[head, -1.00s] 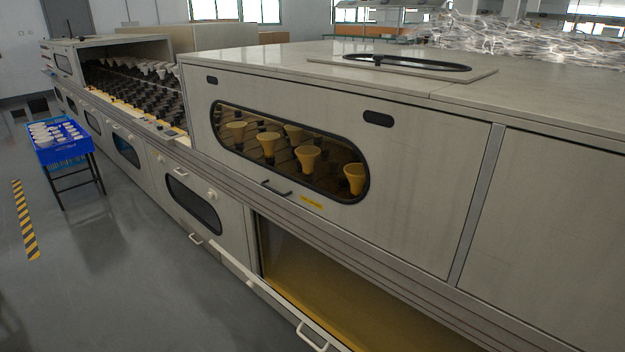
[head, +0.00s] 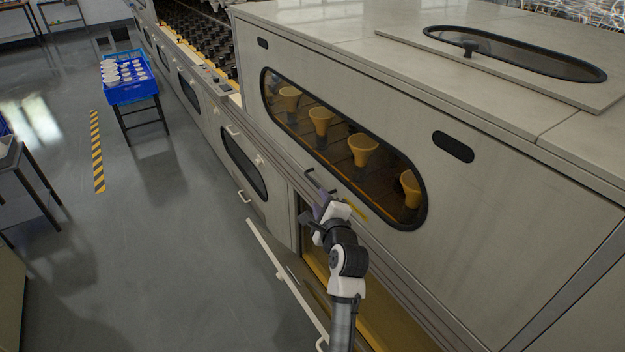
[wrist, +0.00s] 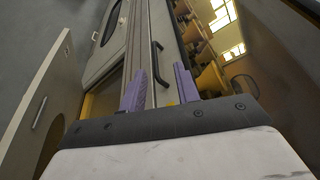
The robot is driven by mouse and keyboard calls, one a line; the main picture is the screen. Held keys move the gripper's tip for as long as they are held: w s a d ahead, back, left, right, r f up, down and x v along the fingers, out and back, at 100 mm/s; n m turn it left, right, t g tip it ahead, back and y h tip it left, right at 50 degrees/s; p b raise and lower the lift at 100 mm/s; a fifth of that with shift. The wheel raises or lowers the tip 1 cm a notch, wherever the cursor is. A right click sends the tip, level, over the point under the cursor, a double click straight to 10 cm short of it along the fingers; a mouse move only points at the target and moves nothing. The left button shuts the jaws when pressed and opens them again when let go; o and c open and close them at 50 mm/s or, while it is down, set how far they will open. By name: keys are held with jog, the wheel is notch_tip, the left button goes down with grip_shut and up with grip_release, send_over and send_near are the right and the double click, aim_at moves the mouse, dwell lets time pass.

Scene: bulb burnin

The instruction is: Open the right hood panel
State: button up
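The closed hood panel (head: 400,190) is a beige machine front with a long oval window and yellow cone-shaped bulbs behind it. Its dark bar handle (head: 312,180) is at the panel's lower edge, below the window. My gripper (head: 321,203) is just in front of that lower edge, near the handle and partly covering it. In the wrist view, my gripper's two purple fingers (wrist: 159,90) are spread apart with nothing between them. The handle (wrist: 157,62) shows ahead of the fingertips, apart from them, roughly in line with the gap.
Below the hood, a lower door (head: 285,278) stands open outward from a yellow-lined compartment (head: 385,318). Several dark sockets (head: 200,40) line the conveyor at the back. A blue crate (head: 128,88) with white parts rests on a stand at left.

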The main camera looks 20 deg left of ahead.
aim_at(315, 184)
jog(key=shift+m+g, duration=0.3)
jog(key=shift+m, duration=0.3)
jog(key=x, duration=0.4)
jog(key=d+f+x, duration=0.1)
jog(key=x, duration=0.4)
jog(key=f+p+x, duration=0.1)
jog(key=x, duration=0.3)
jog(key=shift+w+d+f, duration=0.15)
jog(key=shift+w+d, duration=0.1)
jog(key=shift+w, duration=0.35)
jog(key=shift+c, duration=0.3)
grip_shut()
